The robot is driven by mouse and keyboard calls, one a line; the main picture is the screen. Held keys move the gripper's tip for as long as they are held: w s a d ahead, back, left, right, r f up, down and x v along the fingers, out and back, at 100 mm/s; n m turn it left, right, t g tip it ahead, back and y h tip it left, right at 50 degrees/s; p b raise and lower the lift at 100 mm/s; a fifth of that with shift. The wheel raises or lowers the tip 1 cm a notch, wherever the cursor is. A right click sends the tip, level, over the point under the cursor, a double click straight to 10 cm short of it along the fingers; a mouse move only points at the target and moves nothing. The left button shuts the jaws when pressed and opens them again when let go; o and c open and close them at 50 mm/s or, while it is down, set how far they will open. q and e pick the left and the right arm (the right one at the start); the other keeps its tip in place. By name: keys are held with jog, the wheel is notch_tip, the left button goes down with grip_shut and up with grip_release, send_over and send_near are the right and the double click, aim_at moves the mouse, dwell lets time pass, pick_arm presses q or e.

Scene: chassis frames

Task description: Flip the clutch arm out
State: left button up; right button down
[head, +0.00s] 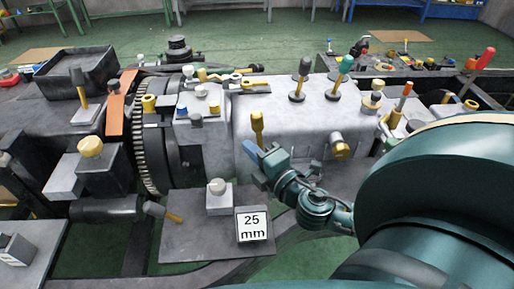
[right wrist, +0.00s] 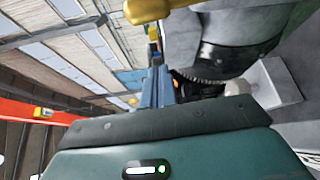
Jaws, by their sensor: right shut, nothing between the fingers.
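A short lever with a yellow handle (head: 257,125) stands upright on the near side of the grey housing (head: 290,125); it looks like the clutch arm, though I cannot be certain. My right gripper (head: 251,152) is shut and empty, just below and in front of this lever. Whether they touch cannot be told. In the right wrist view the shut blue-grey fingers (right wrist: 158,78) point away from the camera. A yellow part (right wrist: 147,10) shows close above them, cut off by the top edge. My left gripper is not in view.
A large toothed wheel (head: 148,140) stands left of the housing. Two levers (head: 302,75) (head: 340,75) rise from the housing top. My right arm fills the lower right.

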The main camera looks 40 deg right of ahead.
pick_arm(q)
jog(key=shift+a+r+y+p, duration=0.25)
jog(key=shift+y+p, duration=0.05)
jog(key=shift+p, duration=0.45)
pick_arm(e)
jog(key=w+d, duration=0.4)
jog(key=w, duration=0.1)
jog(key=shift+w, duration=0.4)
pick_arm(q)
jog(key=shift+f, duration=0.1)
